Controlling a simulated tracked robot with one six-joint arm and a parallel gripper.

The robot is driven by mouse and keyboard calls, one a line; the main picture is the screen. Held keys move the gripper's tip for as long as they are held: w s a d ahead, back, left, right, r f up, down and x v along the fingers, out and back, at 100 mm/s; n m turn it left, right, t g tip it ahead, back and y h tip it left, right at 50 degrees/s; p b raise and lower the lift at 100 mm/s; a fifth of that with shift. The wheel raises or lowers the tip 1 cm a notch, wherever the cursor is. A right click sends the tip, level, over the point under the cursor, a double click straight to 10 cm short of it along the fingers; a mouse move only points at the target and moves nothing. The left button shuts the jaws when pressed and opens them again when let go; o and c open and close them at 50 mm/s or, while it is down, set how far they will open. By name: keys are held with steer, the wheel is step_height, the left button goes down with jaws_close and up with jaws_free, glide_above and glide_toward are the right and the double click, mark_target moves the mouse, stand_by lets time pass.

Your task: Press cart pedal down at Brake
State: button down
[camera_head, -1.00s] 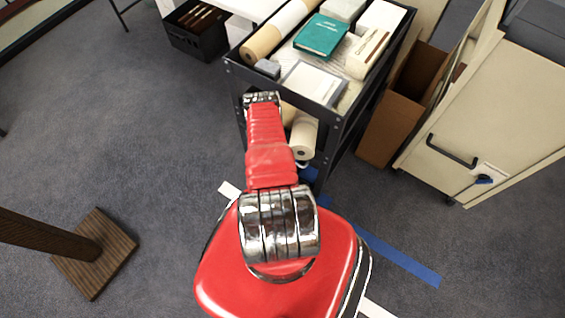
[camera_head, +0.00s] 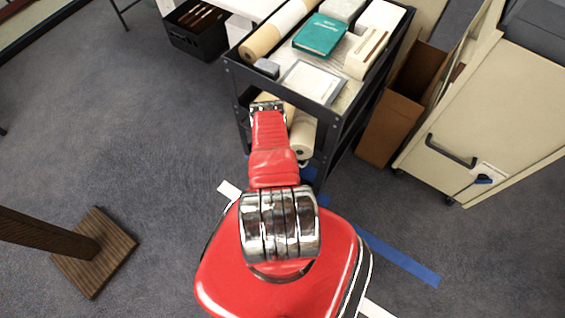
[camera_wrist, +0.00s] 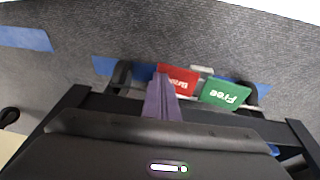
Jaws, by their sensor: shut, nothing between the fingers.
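The dark metal cart (camera_head: 340,118) stands ahead of my arm in the head view, and its dark frame (camera_wrist: 72,104) shows in the wrist view. Low on it, in the wrist view, are a red tab (camera_wrist: 184,80) with upside-down lettering, partly covered, and a green tab (camera_wrist: 226,93) reading "Free" upside down. A small pale piece (camera_wrist: 202,71) sits between them. My gripper (camera_wrist: 160,80) is shut and empty, its purple fingers overlapping the left part of the red tab. I cannot tell whether they touch it. In the head view my arm hides the gripper and both tabs.
The cart top holds a teal book (camera_head: 320,36), paper rolls and boxes. A brown open box (camera_head: 389,130) and a cream cabinet (camera_head: 490,110) stand right of it. A wooden post base (camera_head: 105,262) is at left. Blue tape (camera_head: 405,262) marks the carpet.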

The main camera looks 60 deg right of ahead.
steer(key=shift+r, duration=0.1)
steer(key=v, duration=1.3)
steer(key=shift+r, duration=0.3)
steer(key=shift+w+a, duration=0.1)
steer(key=shift+w, duration=0.05)
stand_by(0.5)
